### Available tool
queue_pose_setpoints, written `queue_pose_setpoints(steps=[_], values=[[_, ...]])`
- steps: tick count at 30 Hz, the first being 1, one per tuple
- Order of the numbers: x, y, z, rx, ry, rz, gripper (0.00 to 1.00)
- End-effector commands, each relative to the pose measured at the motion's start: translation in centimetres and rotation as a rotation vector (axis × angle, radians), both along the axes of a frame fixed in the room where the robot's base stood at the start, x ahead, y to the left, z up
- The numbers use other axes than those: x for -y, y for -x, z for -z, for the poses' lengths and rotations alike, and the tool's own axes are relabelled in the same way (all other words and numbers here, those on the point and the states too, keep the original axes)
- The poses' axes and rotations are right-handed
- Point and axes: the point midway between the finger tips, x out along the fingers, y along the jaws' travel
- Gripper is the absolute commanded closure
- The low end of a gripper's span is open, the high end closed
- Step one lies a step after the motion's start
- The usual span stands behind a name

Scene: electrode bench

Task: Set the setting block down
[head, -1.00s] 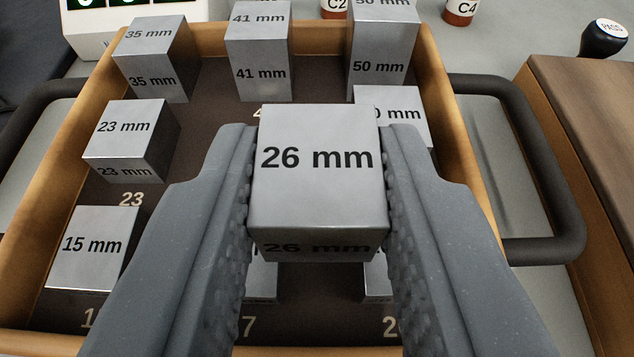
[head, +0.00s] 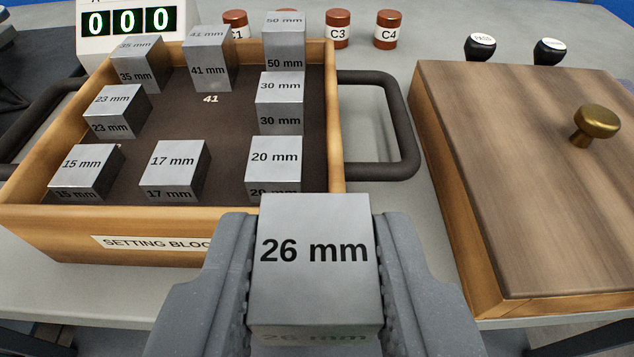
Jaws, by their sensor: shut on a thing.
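My gripper (head: 315,270) is shut on the setting block marked 26 mm (head: 316,225), a grey metal block held between its two ribbed fingers. In the head view the held block shows in front of the near right corner of a wooden tray (head: 60,222) labelled SETTING BLOC, the rest of the label hidden by my gripper. The tray holds several other blocks, among them 20 mm (head: 273,160), 17 mm (head: 172,165), 30 mm (head: 281,95) and 41 mm (head: 208,70). The centre of the tray floor is bare.
A wooden box with a brass knob (head: 596,122) stands at right. A black tray handle (head: 408,130) lies between tray and box. Behind are a display reading 000 (head: 125,22), red-brown jars (head: 387,28) and two black stamps (head: 549,52). Grey bench shows between tray and box.

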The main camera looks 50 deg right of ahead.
Motion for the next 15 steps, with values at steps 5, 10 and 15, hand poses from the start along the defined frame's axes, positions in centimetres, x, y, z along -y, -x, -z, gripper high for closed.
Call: queue_pose_setpoints(steps=[5, 10, 15], values=[[-1.7, -2.3, 0.6, -0.009, 0.000, -0.065, 1.00], [-6.5, -7.6, 2.7, -0.027, -0.001, -0.225, 1.00], [-12.9, -13.0, 5.0, -0.033, 0.002, -0.410, 1.00]])
